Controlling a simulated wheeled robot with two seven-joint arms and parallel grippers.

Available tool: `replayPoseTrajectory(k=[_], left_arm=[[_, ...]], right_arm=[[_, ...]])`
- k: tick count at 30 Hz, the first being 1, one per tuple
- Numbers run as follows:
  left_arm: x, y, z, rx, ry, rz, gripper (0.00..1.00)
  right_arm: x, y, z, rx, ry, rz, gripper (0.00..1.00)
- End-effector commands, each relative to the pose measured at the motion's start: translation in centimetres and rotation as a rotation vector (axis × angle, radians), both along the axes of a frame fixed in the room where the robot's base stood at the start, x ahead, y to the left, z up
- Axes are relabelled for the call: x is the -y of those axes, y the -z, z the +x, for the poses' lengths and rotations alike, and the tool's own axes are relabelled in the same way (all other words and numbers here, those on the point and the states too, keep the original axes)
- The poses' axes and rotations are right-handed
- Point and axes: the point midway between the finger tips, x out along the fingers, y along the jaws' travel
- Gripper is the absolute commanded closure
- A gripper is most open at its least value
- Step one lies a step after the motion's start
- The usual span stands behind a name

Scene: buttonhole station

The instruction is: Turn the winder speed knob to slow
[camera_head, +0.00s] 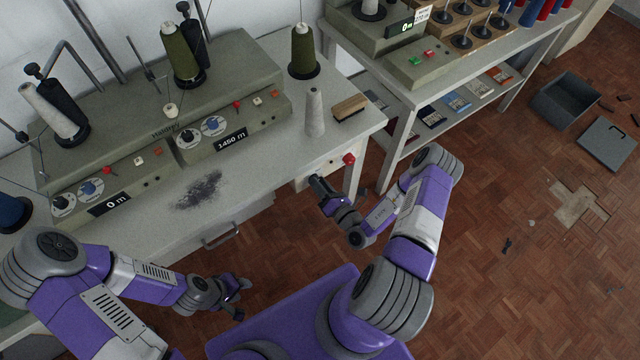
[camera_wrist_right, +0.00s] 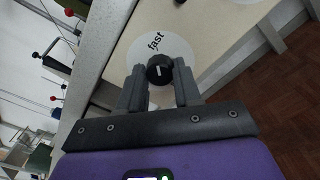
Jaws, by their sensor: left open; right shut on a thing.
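The winder speed knob (camera_wrist_right: 159,68) is a small black dial on a white disc (camera_wrist_right: 178,46) in the right wrist view. The word "fast" is printed on the disc just above it; the rest of the disc's lettering is hidden. My right gripper (camera_wrist_right: 159,88) has one finger on each side of the knob and is shut on it. In the head view my right gripper (camera_head: 318,190) is at the cream panel (camera_head: 312,170) under the table's front edge, and it hides the knob. My left gripper (camera_head: 240,295) is open and empty, low in front of the table.
A red button (camera_head: 348,159) sits on the panel close to my right gripper. Above, the table (camera_head: 255,170) bears winder units, thread cones, a brush (camera_head: 350,107) and a dark lint patch (camera_head: 199,190). A second bench (camera_head: 440,90) stands right. An open grey box (camera_head: 567,98) lies on the floor.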

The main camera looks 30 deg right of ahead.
Motion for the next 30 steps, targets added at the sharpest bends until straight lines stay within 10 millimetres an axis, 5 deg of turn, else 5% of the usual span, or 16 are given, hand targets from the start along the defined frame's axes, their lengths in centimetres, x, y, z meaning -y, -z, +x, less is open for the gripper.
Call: replayPoseTrajectory(k=[11, 30], left_arm=[[0.0, -2.0, 0.0, 0.000, 0.000, 0.000, 0.57], [0.0, -6.7, 0.0, 0.000, 0.000, 0.000, 0.57]], right_arm=[[-0.1, -0.2, -0.1, 0.013, -0.001, -0.196, 0.97], [-0.2, -0.3, -0.1, 0.059, -0.002, -0.796, 0.97]])
